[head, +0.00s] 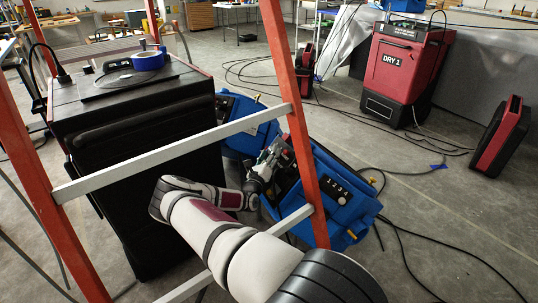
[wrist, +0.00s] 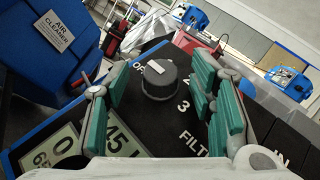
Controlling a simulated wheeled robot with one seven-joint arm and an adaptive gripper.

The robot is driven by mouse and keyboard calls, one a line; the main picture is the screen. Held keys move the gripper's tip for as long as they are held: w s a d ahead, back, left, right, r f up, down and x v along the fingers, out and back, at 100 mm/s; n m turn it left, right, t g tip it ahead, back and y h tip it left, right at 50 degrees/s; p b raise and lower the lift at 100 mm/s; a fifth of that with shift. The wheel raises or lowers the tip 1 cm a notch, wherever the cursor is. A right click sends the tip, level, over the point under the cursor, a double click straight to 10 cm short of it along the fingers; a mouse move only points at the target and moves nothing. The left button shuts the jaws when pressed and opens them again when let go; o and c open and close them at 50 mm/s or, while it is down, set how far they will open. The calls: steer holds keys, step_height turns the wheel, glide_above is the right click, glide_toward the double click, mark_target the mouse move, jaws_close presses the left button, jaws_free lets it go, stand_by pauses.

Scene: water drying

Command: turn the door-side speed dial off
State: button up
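A black round dial (wrist: 160,84) with a short pale mark on its top sits on a black panel in the wrist view. Partly covered "OF" lettering shows at its upper left and a "3" at its lower right. My gripper (wrist: 164,74) is open, with green-padded fingers on either side of the dial; I cannot tell whether they touch it. In the head view my gripper (head: 268,165) is over the nearer blue machine (head: 345,200), and the dial is hidden there. Whether this machine is the door-side one cannot be told.
Another blue machine (head: 240,125) stands just behind. An orange frame with grey crossbars (head: 175,153) stands between the head camera and my gripper. A black cabinet (head: 140,130) is at left. A red "DRY 1" unit (head: 400,70) stands at right. Cables lie across the floor.

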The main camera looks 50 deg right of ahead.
steer(key=v, duration=1.2)
stand_by(0.3)
